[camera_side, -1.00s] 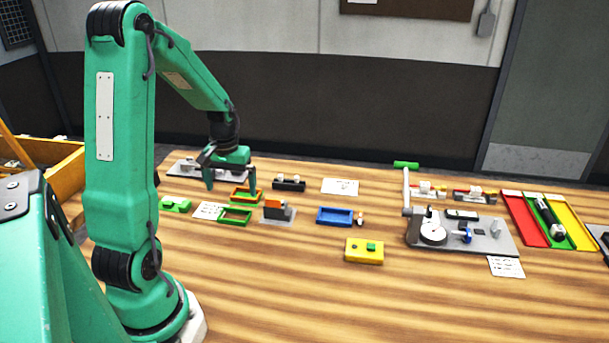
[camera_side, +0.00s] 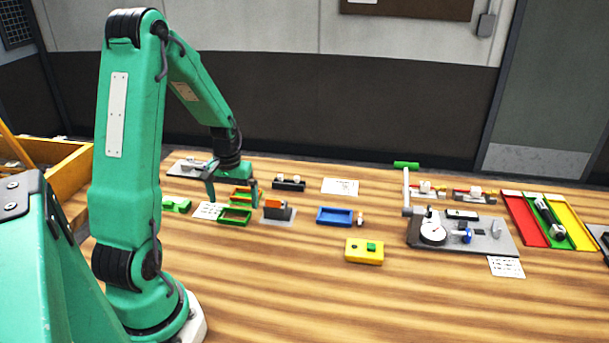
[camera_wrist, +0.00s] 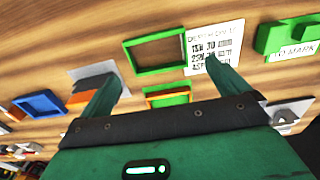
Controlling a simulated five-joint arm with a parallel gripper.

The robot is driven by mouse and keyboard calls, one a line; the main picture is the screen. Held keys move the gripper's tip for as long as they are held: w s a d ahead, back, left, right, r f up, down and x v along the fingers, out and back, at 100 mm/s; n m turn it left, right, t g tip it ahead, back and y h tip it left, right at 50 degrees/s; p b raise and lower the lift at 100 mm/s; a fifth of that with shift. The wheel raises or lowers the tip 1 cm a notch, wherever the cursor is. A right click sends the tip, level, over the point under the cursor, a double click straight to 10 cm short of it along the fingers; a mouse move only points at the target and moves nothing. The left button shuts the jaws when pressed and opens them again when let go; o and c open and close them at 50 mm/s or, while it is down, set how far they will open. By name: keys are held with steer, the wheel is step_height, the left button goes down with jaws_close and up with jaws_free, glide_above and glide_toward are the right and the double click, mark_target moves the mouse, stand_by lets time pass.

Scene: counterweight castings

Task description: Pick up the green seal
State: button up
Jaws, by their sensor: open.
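A small orange tray (camera_side: 240,190) with green in it sits at the left of the bench. The green piece (camera_wrist: 168,100) shows between my fingers in the wrist view and looks like the green seal, though its shape is partly hidden by my gripper. My gripper (camera_side: 232,196) is open and empty, pointing down, with its fingers on either side of this tray. In the wrist view the fingers (camera_wrist: 162,76) stand apart with nothing held. I cannot tell whether the fingertips touch the tray.
An empty green tray (camera_side: 235,224) lies just in front. A green block (camera_side: 175,205) and a printed card (camera_side: 208,210) are to the left. An orange-topped grey block (camera_side: 277,210) and a blue tray (camera_side: 335,216) are to the right.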

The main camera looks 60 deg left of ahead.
mark_target(236, 216)
steer(key=shift+f, duration=1.75)
steer(key=c, duration=0.8)
